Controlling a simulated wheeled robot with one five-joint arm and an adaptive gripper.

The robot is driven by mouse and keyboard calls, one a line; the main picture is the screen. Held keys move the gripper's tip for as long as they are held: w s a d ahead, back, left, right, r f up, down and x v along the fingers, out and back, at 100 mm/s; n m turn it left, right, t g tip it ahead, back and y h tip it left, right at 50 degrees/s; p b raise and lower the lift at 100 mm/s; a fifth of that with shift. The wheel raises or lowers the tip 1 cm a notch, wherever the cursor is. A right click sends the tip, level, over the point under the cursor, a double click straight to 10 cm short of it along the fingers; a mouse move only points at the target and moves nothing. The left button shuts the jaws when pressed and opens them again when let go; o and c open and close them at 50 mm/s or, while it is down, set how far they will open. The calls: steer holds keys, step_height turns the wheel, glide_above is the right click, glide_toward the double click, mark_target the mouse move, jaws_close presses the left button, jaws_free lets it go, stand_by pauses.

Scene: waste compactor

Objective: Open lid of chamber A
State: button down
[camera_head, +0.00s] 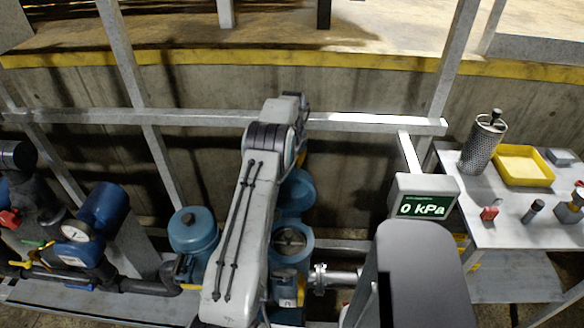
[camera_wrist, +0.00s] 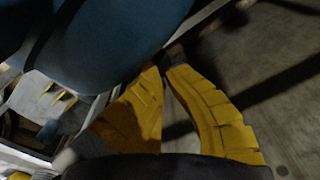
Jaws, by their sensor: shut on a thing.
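A blue chamber (camera_head: 291,243) stands right of my arm in the head view, with its round top uncovered and dark inside. Its blue lid (camera_head: 297,192) is raised behind it, tilted well up. No readable letter tells which chamber is A. In the wrist view the blue lid (camera_wrist: 95,45) fills the upper left. My gripper (camera_wrist: 165,68) has yellow fingers closed together at the tips, on a small dark part at the lid's edge, likely its handle. In the head view my arm hides most of the gripper; only a bit of yellow shows by the lid.
A second blue vessel (camera_head: 193,232) with its top closed stands left of my arm. A display (camera_head: 424,206) reads 0 kPa. A metal rail (camera_head: 355,122) runs behind. A side table (camera_head: 475,222) at right holds a yellow tray (camera_head: 523,166) and a perforated cylinder (camera_head: 480,145). Gauge and pipes (camera_head: 80,231) are at left.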

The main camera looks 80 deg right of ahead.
steer(key=shift+s+a+f+y, duration=0.15)
steer(key=shift+a+f, duration=0.1)
steer(key=shift+f, duration=0.4)
steer(key=shift+w+a+f+y, duration=0.15)
steer(key=shift+a+f, duration=0.1)
steer(key=shift+f, duration=0.35)
steer(key=c, duration=1.7)
jaws_free()
steer(key=shift+s, duration=0.1)
steer(key=shift+c, duration=0.2)
steer(key=o, duration=0.8)
steer(key=shift+o, duration=0.2)
steer(key=shift+r, duration=0.1)
steer(key=shift+o, duration=0.2)
step_height(320, 180, up, 14)
steer(key=d, duration=0.1)
steer(key=shift+h, duration=0.4)
steer(key=shift+r, duration=0.1)
